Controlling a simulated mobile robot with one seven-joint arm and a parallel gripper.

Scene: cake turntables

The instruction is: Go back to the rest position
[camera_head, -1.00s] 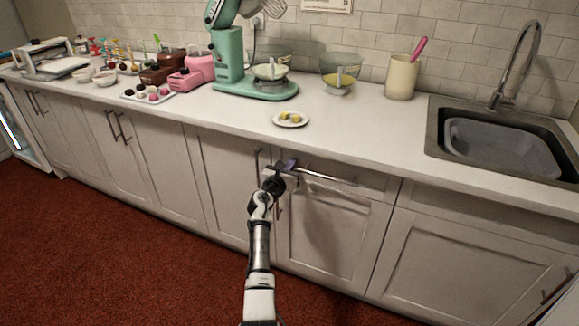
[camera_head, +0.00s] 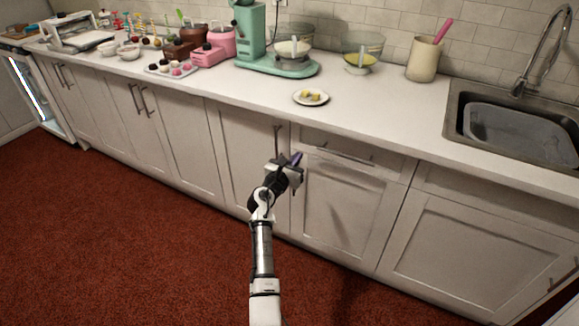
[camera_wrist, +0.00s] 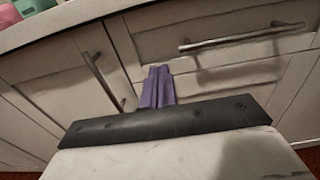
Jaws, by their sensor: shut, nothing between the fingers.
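My gripper (camera_head: 297,160) is in front of the lower cabinets, below the counter edge. Its purple fingers (camera_wrist: 157,88) are together and empty in the wrist view. A drawer with a horizontal bar handle (camera_head: 343,157) is to the right of my gripper in the head view. The same handle (camera_wrist: 240,38) shows ahead and to the right in the wrist view, apart from the fingers. A cabinet door's vertical handle (camera_wrist: 100,75) is to the left of the fingers there.
The white counter (camera_head: 390,118) runs above my gripper. It bears a plate with yellow pieces (camera_head: 311,97), a green stand mixer (camera_head: 275,66), bowls, a utensil crock (camera_head: 424,60) and a sink (camera_head: 515,125). The red carpet floor (camera_head: 130,240) is clear at the left.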

